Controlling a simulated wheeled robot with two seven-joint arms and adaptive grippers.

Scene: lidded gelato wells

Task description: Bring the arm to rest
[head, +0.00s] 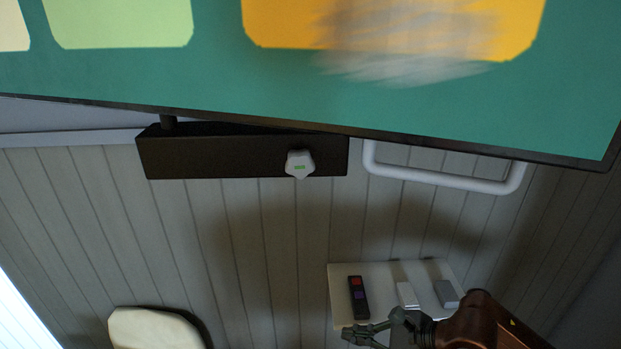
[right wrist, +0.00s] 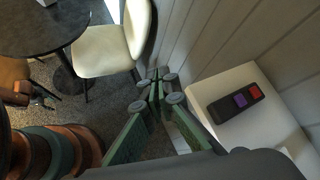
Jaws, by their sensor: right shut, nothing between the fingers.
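My right gripper (head: 364,334) shows at the bottom of the head view, at the end of my copper-brown arm. It is beside the front edge of a small white shelf, and whether it touches the shelf cannot be told. In the right wrist view its green fingers (right wrist: 155,88) meet at the tips, with nothing between them. The floor and a cream chair lie beyond the fingertips.
The white shelf (head: 343,312) bears a black remote (head: 357,297), a white block (head: 406,295) and a grey block (head: 446,293). A cream chair (right wrist: 103,50) stands by a dark round table (right wrist: 40,22). A green panel (head: 215,75), black box (head: 220,157) and white rail (head: 440,180) are above.

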